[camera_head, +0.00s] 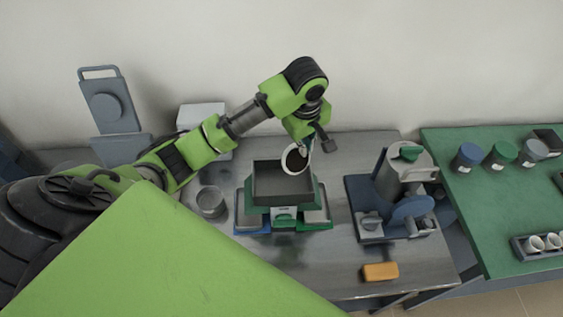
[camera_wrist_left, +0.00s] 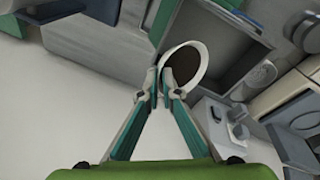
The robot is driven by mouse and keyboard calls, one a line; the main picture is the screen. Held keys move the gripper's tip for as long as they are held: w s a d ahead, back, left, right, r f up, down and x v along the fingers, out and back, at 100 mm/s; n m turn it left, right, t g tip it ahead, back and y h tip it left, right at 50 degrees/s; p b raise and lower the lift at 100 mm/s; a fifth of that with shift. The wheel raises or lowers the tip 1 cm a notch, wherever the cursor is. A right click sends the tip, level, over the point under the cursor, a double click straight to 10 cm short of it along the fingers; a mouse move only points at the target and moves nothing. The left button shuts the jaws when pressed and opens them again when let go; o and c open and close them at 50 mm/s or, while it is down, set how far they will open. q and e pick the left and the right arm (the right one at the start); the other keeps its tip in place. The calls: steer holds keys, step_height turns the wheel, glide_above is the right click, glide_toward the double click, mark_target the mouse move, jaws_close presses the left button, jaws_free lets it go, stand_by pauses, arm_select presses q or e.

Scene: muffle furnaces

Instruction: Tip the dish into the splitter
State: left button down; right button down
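The dish (camera_head: 295,160) is a small white round vessel with a dark inside. It is held above the right back part of the splitter's hopper and looks tilted, its mouth facing the head camera. My left gripper (camera_head: 308,145) is shut on its rim. In the left wrist view, the two fingertips pinch the near edge of the dish (camera_wrist_left: 196,72). Whether the dark inside is loose material or shadow I cannot tell. The splitter (camera_head: 284,194) has an open, dark grey rectangular hopper on a green body. The hopper floor looks empty. My right gripper is not in view.
Pans, one blue (camera_head: 251,224) and one green (camera_head: 319,220), sit at the splitter's foot. A grey cup (camera_head: 210,202) stands to its left. A grey and blue machine (camera_head: 402,195) stands to its right. An orange block (camera_head: 380,272) lies in front. A green table (camera_head: 490,200) holds several jars.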

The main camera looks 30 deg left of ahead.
arm_select(q)
steer(key=shift+w, duration=0.1)
steer(key=shift+s+a+r+t+h, duration=0.1)
steer(key=shift+s+r+t+h, duration=0.1)
steer(key=shift+t+h, duration=0.15)
steer(key=shift+s+a+r+t, duration=0.1)
steer(key=shift+s+r+t, duration=0.15)
steer(key=shift+t, duration=0.1)
steer(key=shift+f, duration=0.1)
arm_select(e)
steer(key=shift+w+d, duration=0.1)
arm_select(q)
steer(key=shift+s+a+r+t+h, duration=0.15)
steer(key=shift+s+r+t+h, duration=0.1)
steer(key=shift+t+h, duration=0.15)
steer(key=shift+s+a+r, duration=0.15)
steer(key=shift+s, duration=0.05)
steer(key=shift+w, duration=0.1)
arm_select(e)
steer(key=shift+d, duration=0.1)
